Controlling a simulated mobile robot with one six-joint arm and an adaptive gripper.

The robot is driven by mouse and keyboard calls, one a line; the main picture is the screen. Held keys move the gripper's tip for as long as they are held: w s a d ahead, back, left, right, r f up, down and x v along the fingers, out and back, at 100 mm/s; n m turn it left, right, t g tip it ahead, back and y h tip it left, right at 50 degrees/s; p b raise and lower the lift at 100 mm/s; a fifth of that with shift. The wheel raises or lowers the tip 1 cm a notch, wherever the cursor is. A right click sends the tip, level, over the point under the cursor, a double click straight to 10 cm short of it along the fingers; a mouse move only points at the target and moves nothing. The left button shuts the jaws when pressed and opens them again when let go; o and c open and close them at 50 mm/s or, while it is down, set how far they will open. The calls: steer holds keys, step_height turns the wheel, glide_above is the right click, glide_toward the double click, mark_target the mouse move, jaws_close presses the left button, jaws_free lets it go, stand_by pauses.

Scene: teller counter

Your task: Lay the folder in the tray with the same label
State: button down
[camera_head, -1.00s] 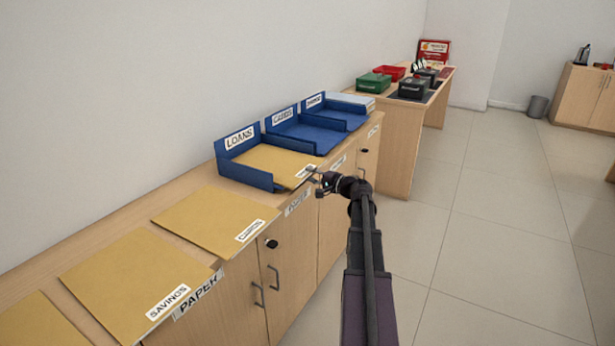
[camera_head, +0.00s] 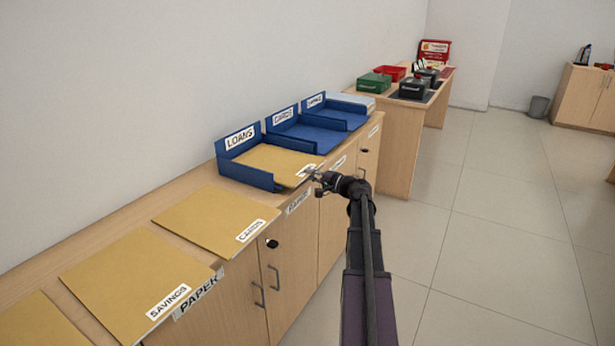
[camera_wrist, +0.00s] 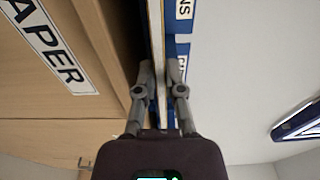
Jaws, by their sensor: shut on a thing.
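My gripper (camera_head: 316,179) is shut on the front edge of a tan folder (camera_head: 277,162), which lies in the blue tray labelled LOANS (camera_head: 245,177). The wrist view shows my gripper (camera_wrist: 160,98) with a finger on each side of the thin folder edge. The folder's own label is mostly hidden by the gripper. Two more blue trays stand behind: one reads CARDS (camera_head: 303,136), and the farthest (camera_head: 345,117) has a label too small to read. A folder labelled CARDS (camera_head: 215,218) and a folder labelled SAVINGS (camera_head: 135,280) lie flat on the counter.
Another tan folder (camera_head: 38,322) is partly cut off at the lower left. The wooden counter (camera_head: 110,238) runs along the wall, with cabinet doors and a PAPER label below. A farther desk holds a green box (camera_head: 374,83) and a red tray (camera_head: 390,72).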

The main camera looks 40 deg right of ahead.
steer(key=shift+r, duration=0.1)
steer(key=shift+r+p, duration=1.2)
steer(key=shift+p, duration=0.1)
steer(key=s+d+r+p, duration=0.2)
steer(key=s, duration=0.4)
steer(key=s+d+r+p, duration=0.2)
steer(key=s+r+p, duration=0.1)
steer(key=s, duration=0.4)
steer(key=shift+s+d, duration=0.2)
